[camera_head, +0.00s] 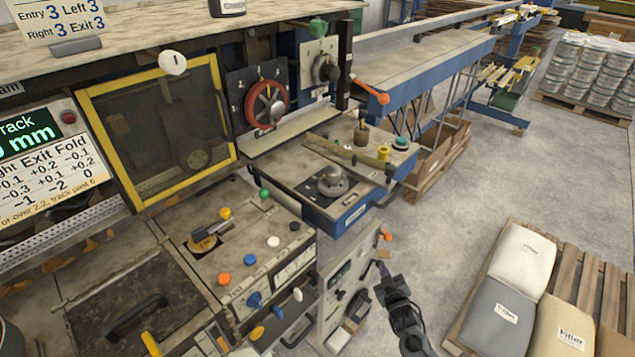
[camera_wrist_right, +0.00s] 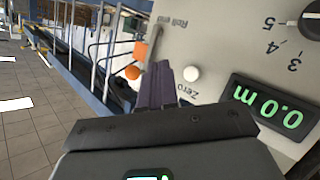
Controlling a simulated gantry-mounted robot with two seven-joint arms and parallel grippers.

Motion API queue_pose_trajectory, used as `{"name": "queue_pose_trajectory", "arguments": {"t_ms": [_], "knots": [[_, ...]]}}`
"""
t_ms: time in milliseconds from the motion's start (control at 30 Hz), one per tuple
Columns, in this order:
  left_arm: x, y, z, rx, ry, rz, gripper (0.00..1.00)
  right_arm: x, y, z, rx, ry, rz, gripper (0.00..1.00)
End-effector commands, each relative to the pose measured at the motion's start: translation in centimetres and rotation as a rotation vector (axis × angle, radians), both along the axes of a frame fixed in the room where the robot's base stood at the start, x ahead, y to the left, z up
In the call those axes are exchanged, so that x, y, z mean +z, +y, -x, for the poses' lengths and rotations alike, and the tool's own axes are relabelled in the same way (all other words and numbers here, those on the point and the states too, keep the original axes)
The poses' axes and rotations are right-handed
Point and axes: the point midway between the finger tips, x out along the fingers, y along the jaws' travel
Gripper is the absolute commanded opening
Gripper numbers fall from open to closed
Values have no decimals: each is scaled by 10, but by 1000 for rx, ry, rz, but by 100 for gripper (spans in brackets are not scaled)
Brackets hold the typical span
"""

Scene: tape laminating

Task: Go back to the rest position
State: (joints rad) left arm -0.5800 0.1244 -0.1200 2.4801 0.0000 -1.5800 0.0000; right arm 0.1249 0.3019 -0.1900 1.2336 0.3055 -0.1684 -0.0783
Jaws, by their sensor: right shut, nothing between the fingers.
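My right gripper (camera_head: 382,268) is in the lower middle of the head view, at the end of my dark arm. It is beside the top edge of a pale upright control panel (camera_head: 345,281). In the right wrist view its dark purplish fingers (camera_wrist_right: 158,84) are together with nothing held. They appear in front of the panel face (camera_wrist_right: 235,45), close to a white button (camera_wrist_right: 191,74) marked "Zero"; I cannot tell whether they touch it. A green display (camera_wrist_right: 268,106) reads 0.0 m. My left gripper is not in view.
A bench with coloured buttons (camera_head: 273,242) and a yellow-framed window (camera_head: 165,130) stand to the left. A blue-sided conveyor (camera_head: 420,52) runs to the back. A pallet (camera_head: 590,290) with filler sacks (camera_head: 522,262) stands at right. Grey floor (camera_head: 480,180) between is clear.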

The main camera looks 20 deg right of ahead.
Motion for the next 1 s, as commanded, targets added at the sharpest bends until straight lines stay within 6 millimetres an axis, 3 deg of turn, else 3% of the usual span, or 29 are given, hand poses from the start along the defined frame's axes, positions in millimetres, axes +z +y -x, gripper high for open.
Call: {"name": "queue_pose_trajectory", "arguments": {"t_ms": [167, 333, 400, 533, 667, 767, 900, 1000], "knots": [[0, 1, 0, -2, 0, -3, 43, -23, 2, 19, 0, 39, -3, 0], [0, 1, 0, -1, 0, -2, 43, -67, 12, 64, 3, 114, -22, 0], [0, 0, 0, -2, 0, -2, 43, -80, 29, 90, 17, 133, -49, 0], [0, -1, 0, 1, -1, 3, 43, -83, 71, 137, 46, 184, -132, 0], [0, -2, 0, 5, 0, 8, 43, -68, 111, 182, 59, 288, -231, 0], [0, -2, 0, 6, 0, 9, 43, -43, 140, 217, 69, 389, -306, 0], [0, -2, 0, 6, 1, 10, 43, 7, 168, 258, 81, 532, -377, 0], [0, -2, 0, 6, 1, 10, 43, 43, 178, 281, 87, 618, -398, 0]]}}
